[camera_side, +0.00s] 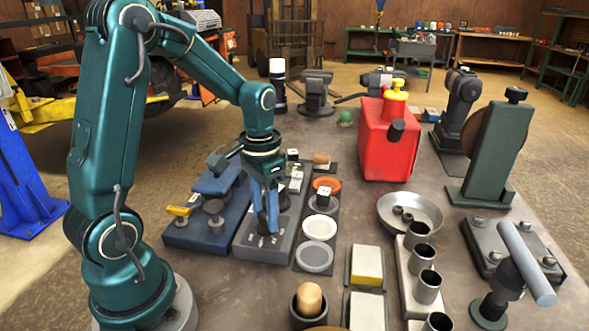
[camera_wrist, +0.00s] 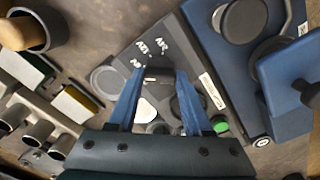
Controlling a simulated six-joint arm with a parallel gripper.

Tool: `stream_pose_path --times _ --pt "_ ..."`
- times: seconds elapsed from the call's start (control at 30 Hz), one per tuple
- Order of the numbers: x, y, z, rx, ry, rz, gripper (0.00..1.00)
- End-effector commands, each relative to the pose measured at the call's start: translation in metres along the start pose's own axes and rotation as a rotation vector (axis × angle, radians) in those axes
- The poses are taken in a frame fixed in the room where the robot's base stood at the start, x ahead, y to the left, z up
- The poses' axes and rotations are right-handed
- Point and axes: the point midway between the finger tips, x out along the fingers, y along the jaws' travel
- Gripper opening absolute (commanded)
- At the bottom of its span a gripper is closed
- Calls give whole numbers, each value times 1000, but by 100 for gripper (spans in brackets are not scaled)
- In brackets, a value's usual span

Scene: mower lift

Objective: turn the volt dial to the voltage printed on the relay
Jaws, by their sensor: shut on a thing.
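My gripper (camera_side: 265,228) points straight down over a grey panel (camera_side: 248,246) on the bench. Its blue fingers also show in the wrist view (camera_wrist: 154,80), one on each side of a small dark knob (camera_wrist: 157,74) that I take to be the volt dial. The fingers are shut on it. White markings (camera_wrist: 150,48) lie on the panel around the knob, seen upside down; I cannot read them surely, nor tell the pointer's direction. A small white-faced block with dark print (camera_side: 324,196), possibly the relay, stands to the right of the panel; its print is too small to read.
A blue unit (camera_side: 203,230) with knobs and a yellow-handled part adjoins the panel on the left. Round dishes (camera_side: 319,228) sit close on its right. Farther right are metal cups (camera_side: 427,287), a steel bowl (camera_side: 410,212) and a red can (camera_side: 388,142).

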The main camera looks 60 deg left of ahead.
Motion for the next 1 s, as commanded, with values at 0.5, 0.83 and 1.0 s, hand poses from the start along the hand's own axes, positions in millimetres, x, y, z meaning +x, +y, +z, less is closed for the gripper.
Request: stream_pose_path --times 0.5,0.83,1.0 --pt "-1 0 -1 64 5 -2 0" --pt "-1 0 -1 63 4 -1 80" --pt "0 0 0 63 2 -1 80"
